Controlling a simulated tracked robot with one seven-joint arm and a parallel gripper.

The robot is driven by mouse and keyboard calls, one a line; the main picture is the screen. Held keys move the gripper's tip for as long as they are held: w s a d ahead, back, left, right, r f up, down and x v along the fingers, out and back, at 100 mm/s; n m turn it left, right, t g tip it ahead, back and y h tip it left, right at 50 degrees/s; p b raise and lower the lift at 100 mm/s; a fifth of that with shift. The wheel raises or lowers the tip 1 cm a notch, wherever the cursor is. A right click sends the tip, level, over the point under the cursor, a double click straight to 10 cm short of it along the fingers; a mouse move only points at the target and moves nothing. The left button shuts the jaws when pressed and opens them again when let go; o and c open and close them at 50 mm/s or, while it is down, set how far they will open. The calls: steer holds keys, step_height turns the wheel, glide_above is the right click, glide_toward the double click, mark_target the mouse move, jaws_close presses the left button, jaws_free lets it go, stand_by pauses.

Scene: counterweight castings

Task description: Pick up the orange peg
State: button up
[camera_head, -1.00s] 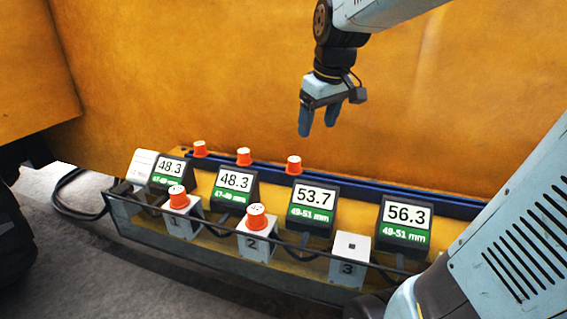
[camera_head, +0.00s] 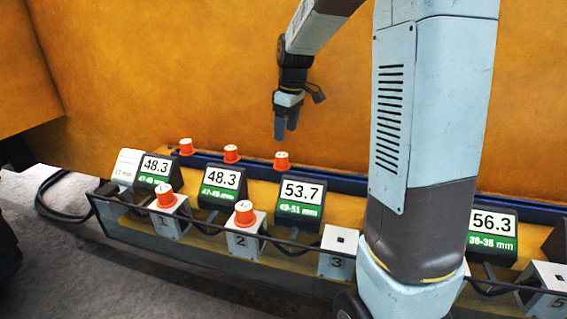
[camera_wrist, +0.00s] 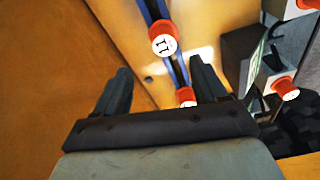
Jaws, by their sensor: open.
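Several orange pegs with white numbered tops are in view. Three stand along the blue rail at the back: a left one (camera_head: 186,147), a middle one (camera_head: 231,153) and a right one (camera_head: 282,161). Two more stand on grey blocks, on block 1 (camera_head: 165,197) and block 2 (camera_head: 244,214). My gripper (camera_head: 285,133) points down just above the right rail peg, apart from it. In the wrist view my open, empty fingers (camera_wrist: 161,76) straddle the line of the rail. A peg marked 11 (camera_wrist: 163,40) shows beyond the fingertips, and another peg (camera_wrist: 187,97) shows between the fingers.
Black displays, one reading 53.7 (camera_head: 299,199), stand between the rail and the blocks. Block 3 (camera_head: 337,252) has an empty top hole. A black bar (camera_head: 200,224) runs along the front. A yellow wall (camera_head: 180,70) rises behind the rail. My arm hides part of the row.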

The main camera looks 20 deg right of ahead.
mark_target(282, 155)
steer(key=f, duration=0.5)
steer(key=shift+w+a, duration=0.2)
steer(key=shift+s+a+f, duration=0.1)
steer(key=shift+a+f, duration=0.15)
steer(key=shift+f, duration=1.05)
steer(key=shift+s+a+f, duration=0.1)
steer(key=shift+a+f, duration=0.1)
steer(key=shift+f, duration=1.1)
steer(key=c, duration=0.9)
